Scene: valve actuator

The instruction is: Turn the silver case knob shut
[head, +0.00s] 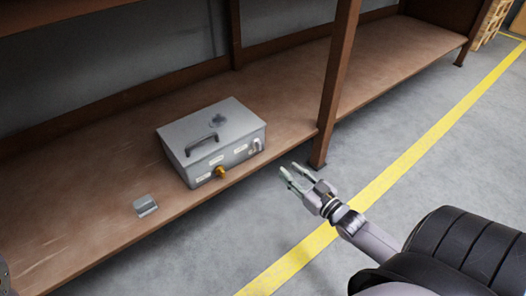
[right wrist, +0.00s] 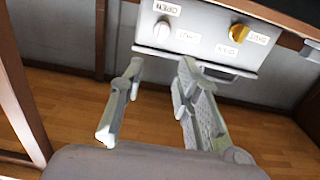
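A grey metal case (head: 200,160) with a top handle sits on the brown shelf. Its silver knob (head: 257,145) is at the right end of the front face, and a gold knob (head: 221,171) is further left. In the right wrist view the case looks upside down, with the silver knob (right wrist: 162,32) beside OPEN and SHUT labels and the gold knob (right wrist: 239,32) to its right. My right gripper (head: 289,170) is open and empty, in front of the case's right end, apart from it. Its spread fingers (right wrist: 161,72) point towards the silver knob. My left gripper is not visible.
A small grey block (head: 146,206) lies on the shelf (head: 80,220) left of the case. A brown upright post (head: 337,85) stands right of the case, close to my right gripper. The grey floor with a yellow line (head: 400,168) is open in front.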

